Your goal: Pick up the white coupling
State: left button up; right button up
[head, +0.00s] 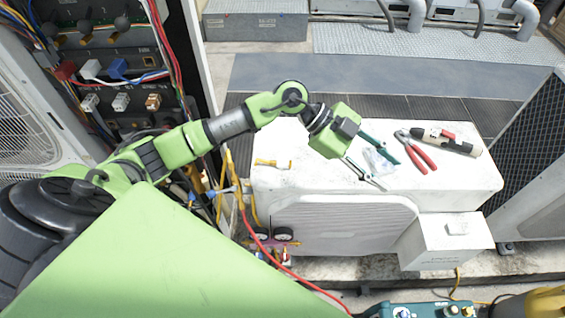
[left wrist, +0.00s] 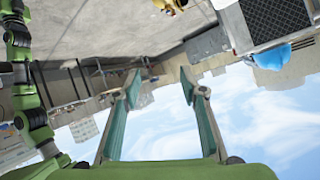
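A white block-shaped connector (head: 90,68) sits in the open cabinet at the upper left of the head view, between a red connector (head: 65,70) and a blue connector (head: 117,68). It is the likeliest white coupling, but I cannot be sure. My left gripper (head: 378,163) is far to its right, over the top of the white condenser unit (head: 275,183). Its fingers are spread apart. The left wrist view also shows the left gripper (left wrist: 160,78) open, with nothing between the fingers. My right gripper is not identifiable in either view.
Red-handled pliers (head: 420,155), a dark-and-pale cylindrical tool (head: 447,141), a clear bag (head: 378,160) and a small yellow item (head: 272,163) lie on the unit. Several loose wires hang by the cabinet. A white box (head: 445,245) stands at the unit's front right.

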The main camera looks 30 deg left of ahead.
pick_arm(q)
jog(key=w+a+f+n+g+y, duration=0.1)
jog(key=a+f+y, duration=0.15)
jog(key=a, duration=0.45)
jog(key=a+f+n+y, duration=0.2)
jog(key=a+y, duration=0.2)
jog(key=a, duration=0.3)
jog(key=n+g+y+b, duration=0.1)
jog(key=n+y+b, duration=0.35)
jog(key=b, duration=0.25)
send_over(276, 161)
jog(key=shift+m+y, duration=0.35)
jog(key=shift+y, duration=0.05)
notch_tip(276, 161, down, 8)
jog(key=shift+s+a+r, duration=0.1)
jog(key=shift+a+r, duration=0.05)
jog(key=shift+r, duration=0.1)
notch_tip(276, 161, down, 6)
jog(key=b, duration=0.4)
jog(key=shift+r, duration=0.35)
pick_arm(e)
notch_tip(276, 161, down, 11)
jog(key=shift+d, duration=0.2)
jog(key=shift+w, duration=0.1)
pick_arm(q)
grip_shut()
